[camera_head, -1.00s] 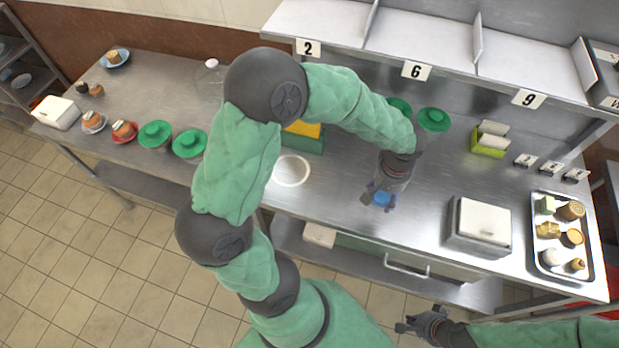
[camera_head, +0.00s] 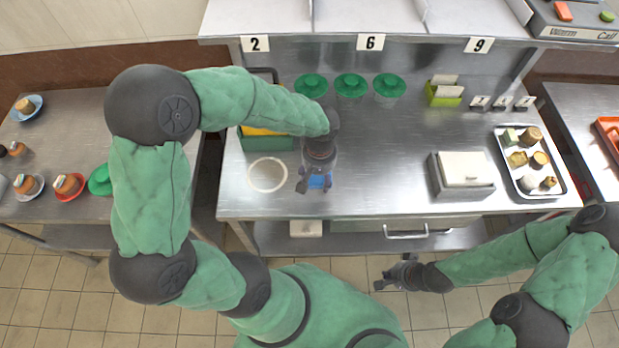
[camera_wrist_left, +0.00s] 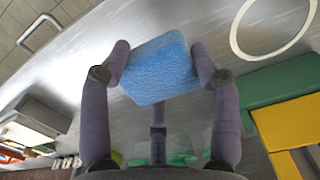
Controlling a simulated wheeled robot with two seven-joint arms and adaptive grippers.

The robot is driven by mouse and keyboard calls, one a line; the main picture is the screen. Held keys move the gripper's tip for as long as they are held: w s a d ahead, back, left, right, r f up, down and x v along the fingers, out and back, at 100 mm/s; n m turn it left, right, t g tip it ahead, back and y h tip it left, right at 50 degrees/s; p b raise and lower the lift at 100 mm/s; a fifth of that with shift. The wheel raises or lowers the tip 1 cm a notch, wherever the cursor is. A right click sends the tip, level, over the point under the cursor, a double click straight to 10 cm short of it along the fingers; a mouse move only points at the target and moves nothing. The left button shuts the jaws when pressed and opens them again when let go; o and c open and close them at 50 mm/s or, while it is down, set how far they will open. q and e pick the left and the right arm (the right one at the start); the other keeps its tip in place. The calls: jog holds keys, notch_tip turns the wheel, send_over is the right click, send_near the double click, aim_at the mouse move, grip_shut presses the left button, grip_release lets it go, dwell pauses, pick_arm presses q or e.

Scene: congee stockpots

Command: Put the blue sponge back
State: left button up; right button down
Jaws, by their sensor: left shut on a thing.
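My left gripper (camera_head: 316,184) is shut on the blue sponge (camera_head: 319,181) and holds it over the steel counter, to the right of a white ring marking (camera_head: 267,174). In the left wrist view the blue sponge (camera_wrist_left: 160,68) sits between the fingertips of my left gripper (camera_wrist_left: 160,62), with the ring (camera_wrist_left: 272,25) beyond it. A green holder (camera_head: 266,143) with a yellow item (camera_head: 262,130) stands behind the ring, partly hidden by my left arm. My right gripper (camera_head: 393,274) looks open and empty, in front of the counter.
Several green-lidded pots (camera_head: 350,85) stand at the counter's back, below a numbered shelf. A green card holder (camera_head: 444,94) is behind. The counter's middle is clear.

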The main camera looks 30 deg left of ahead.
pick_arm(q)
jog(key=w+a+f, duration=0.1)
jog(key=f, duration=0.1)
jog(key=a+f+b, duration=0.1)
jog(key=f, duration=0.1)
jog(key=w+a+f, duration=0.1)
jog(key=a+f, duration=0.1)
jog(key=shift+w, duration=0.3)
jog(key=shift+f+b, duration=0.6)
jog(key=shift+f, duration=0.9)
jog(key=shift+f, duration=0.15)
jog(key=o, duration=1.1)
